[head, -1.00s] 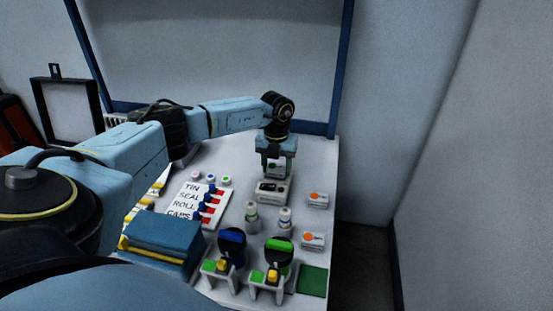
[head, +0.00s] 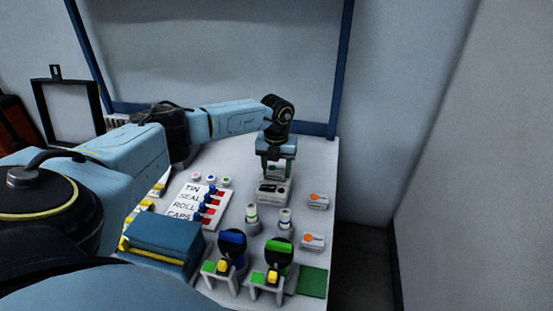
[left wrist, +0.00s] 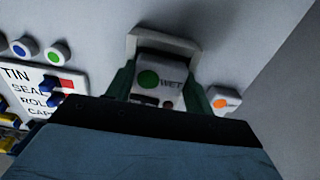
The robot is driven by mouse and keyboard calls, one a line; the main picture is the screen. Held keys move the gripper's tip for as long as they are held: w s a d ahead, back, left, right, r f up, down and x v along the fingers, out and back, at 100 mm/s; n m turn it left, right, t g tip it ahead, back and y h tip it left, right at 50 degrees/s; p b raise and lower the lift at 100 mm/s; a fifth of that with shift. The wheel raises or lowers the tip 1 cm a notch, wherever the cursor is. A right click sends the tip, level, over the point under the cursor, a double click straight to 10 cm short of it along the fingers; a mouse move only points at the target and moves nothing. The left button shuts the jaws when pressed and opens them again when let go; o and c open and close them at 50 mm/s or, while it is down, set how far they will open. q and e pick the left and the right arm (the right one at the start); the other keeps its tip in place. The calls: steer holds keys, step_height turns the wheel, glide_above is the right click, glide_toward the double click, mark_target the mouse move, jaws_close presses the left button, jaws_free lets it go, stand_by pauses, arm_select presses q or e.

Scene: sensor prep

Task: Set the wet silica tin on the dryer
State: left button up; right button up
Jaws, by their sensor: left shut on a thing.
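The wet silica tin (left wrist: 161,79) is a pale box with a green dot and the word WET on top, seen in the left wrist view. My left gripper (head: 275,172) is shut on it, with a finger on either side. In the head view the tin (head: 276,170) shows between the fingers, just above the dryer (head: 271,194), a pale block with dark marks on its front. The dryer's pale rim (left wrist: 190,48) shows behind the tin in the left wrist view. I cannot tell whether the tin touches the dryer. My right gripper is not in view.
Two small white boxes with orange dots (head: 317,202) (head: 312,241) lie at the right. Two vials (head: 252,216) (head: 284,218) stand in front of the dryer. A label board (head: 187,205) is at the left. Blue and green-topped devices (head: 232,250) (head: 279,255) and a green mat (head: 313,281) are nearer.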

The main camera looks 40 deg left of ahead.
arm_select(q)
steer(key=shift+f, duration=0.15)
stand_by(0.6)
steer(key=o, duration=1)
steer(key=shift+s, duration=0.1)
steer(key=shift+o, duration=0.2)
steer(key=shift+f, duration=0.1)
steer(key=shift+o, duration=0.9)
steer(key=shift+a+r+p, duration=0.1)
steer(key=shift+r+p, duration=0.6)
steer(key=shift+p, duration=0.15)
steer(key=shift+r+p, duration=2.8)
steer(key=shift+r, duration=0.1)
